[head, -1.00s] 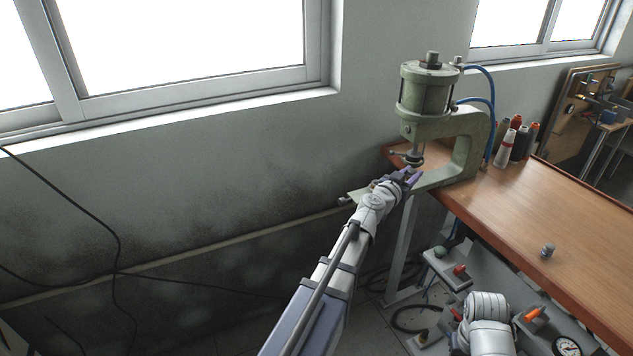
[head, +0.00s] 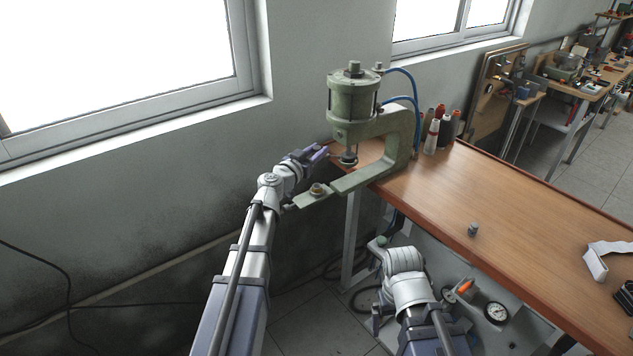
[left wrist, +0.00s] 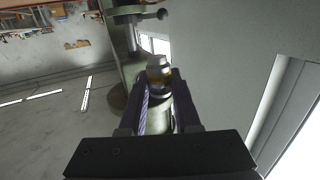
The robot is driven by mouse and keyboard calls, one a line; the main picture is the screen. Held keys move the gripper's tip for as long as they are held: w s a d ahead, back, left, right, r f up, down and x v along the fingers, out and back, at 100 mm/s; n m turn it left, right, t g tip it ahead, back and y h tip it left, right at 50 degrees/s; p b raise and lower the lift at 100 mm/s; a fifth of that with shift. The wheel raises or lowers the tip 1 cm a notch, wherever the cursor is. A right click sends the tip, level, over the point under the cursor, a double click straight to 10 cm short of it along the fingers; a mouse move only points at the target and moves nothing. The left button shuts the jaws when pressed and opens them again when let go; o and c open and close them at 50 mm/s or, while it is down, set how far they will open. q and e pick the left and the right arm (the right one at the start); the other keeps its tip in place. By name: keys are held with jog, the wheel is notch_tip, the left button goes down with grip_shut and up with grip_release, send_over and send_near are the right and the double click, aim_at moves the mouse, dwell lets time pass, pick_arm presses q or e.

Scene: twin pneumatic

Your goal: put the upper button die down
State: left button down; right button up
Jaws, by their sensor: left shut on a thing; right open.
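My left gripper (head: 318,153) is just left of the green press's ram (head: 349,158), above the lower arm. In the left wrist view it (left wrist: 159,95) is shut on a small die (left wrist: 159,75) with a silvery top and a brass-coloured band. I take it as the upper button die; it cannot be made out in the head view. A small brass-and-grey round piece (head: 317,189) sits on the press's lower arm. A small grey-green cylinder (head: 473,229) stands on the wooden bench.
The green press (head: 354,98) stands at the bench's left end, with blue hoses (head: 413,85). The middle of the wooden bench (head: 480,190) is mostly clear. A white bracket-like object (head: 600,257) lies at the right.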

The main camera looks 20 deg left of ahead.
aim_at(317, 187)
pick_arm(q)
jog(key=shift+f+b, duration=5.15)
jog(key=shift+f, duration=0.05)
jog(key=shift+r, duration=0.15)
jog(key=c, duration=1.1)
grip_release()
jog(key=shift+f, duration=0.2)
jog(key=o, duration=0.5)
jog(key=shift+r, duration=0.1)
jog(key=shift+r, duration=0.2)
jog(key=p+v, duration=0.1)
jog(key=v, duration=1.1)
jog(key=shift+f, duration=0.1)
